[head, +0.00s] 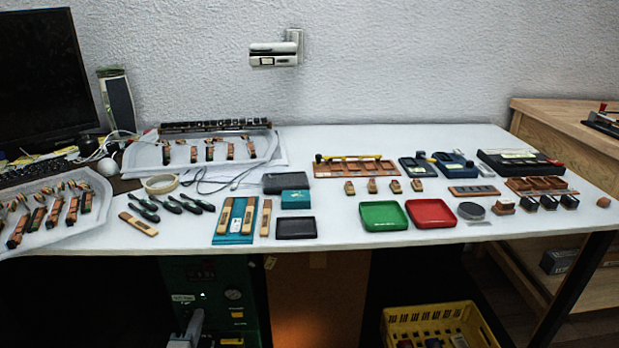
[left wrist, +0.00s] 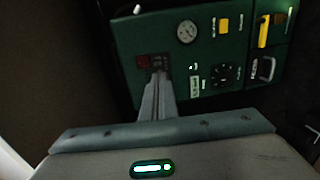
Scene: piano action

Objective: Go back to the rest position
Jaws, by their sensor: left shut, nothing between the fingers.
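My left gripper (head: 197,314) shows at the bottom of the head view, below the table's front edge and in front of a green machine (head: 222,290). In the left wrist view my left gripper (left wrist: 160,76) is shut, its fingers together with nothing between them. They point toward the green machine (left wrist: 212,75) with its dial and switches; I cannot tell the gap between them. My right gripper is in neither view.
The white table (head: 345,228) holds a teal block (head: 221,238), a green tray (head: 384,216), a red tray (head: 431,213), a black tray (head: 296,228) and several tools. A yellow crate (head: 436,316) stands below. A wooden bench (head: 560,135) is at right.

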